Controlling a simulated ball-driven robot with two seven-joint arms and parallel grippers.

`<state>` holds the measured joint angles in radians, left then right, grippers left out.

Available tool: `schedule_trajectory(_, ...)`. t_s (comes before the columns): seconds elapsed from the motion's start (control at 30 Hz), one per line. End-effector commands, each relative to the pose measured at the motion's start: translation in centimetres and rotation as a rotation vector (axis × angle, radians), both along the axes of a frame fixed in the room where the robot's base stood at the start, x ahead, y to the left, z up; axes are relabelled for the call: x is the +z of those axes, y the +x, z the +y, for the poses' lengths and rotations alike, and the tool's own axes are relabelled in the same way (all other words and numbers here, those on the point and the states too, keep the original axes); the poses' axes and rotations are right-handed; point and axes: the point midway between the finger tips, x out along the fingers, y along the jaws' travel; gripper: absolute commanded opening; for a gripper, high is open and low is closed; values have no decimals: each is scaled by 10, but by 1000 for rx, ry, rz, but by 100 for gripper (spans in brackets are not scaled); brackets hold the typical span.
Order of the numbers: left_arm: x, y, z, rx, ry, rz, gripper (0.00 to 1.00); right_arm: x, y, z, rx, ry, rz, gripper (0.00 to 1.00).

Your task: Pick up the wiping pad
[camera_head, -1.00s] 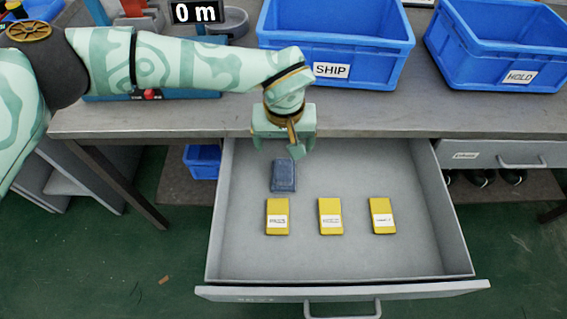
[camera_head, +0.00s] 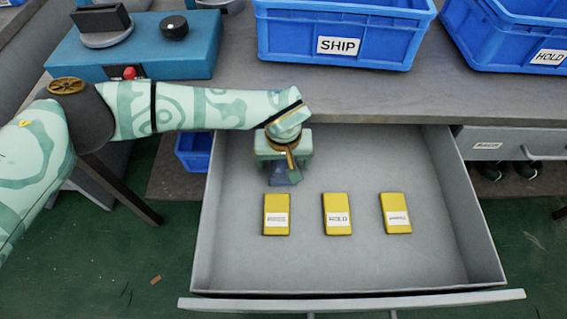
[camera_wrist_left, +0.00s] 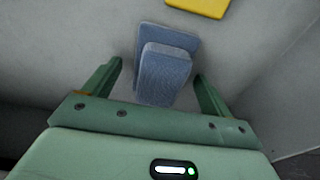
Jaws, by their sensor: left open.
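The wiping pad (camera_wrist_left: 165,75) is a blue-grey block with a wider base, lying in the open drawer (camera_head: 350,262). In the head view the pad (camera_head: 288,179) is mostly hidden under my left gripper (camera_head: 284,170). In the left wrist view my left gripper (camera_wrist_left: 157,80) is open, with one finger on each side of the pad's near part. Whether the fingers touch the pad cannot be told, but gaps show on both sides. My right gripper is not in view.
Three yellow labelled blocks (camera_head: 337,213) lie in a row in the drawer, in front of the pad. Blue SHIP (camera_head: 345,30) and HOLD (camera_head: 512,45) bins stand on the bench above. A blue device (camera_head: 140,55) stands at the left. The drawer's front floor is clear.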

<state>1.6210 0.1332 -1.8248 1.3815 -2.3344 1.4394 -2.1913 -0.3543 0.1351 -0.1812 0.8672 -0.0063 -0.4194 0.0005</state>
Motion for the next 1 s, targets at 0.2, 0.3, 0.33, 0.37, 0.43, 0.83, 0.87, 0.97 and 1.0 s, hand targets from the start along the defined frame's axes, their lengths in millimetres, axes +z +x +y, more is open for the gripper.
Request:
schedule_trajectory(0.2,2,0,0,0,0,-2,65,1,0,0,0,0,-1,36)
schedule_trajectory(0.3,2,0,0,0,0,-2,37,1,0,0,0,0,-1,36)
schedule_trajectory(0.33,2,0,0,0,0,-2,36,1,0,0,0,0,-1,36)
schedule_trajectory(0.37,2,0,0,0,0,-2,36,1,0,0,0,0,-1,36)
schedule_trajectory(0.43,2,0,0,0,0,-2,36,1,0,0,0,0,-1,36)
schedule_trajectory(0.83,24,1,0,-1,0,-7,36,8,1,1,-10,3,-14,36)
schedule_trajectory(0.87,30,1,0,-1,0,-8,36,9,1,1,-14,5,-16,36)
schedule_trajectory(0.97,50,-8,-3,-5,1,-9,36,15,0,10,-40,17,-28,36)
schedule_trajectory(1.0,59,-14,-5,-5,1,-9,36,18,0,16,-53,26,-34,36)
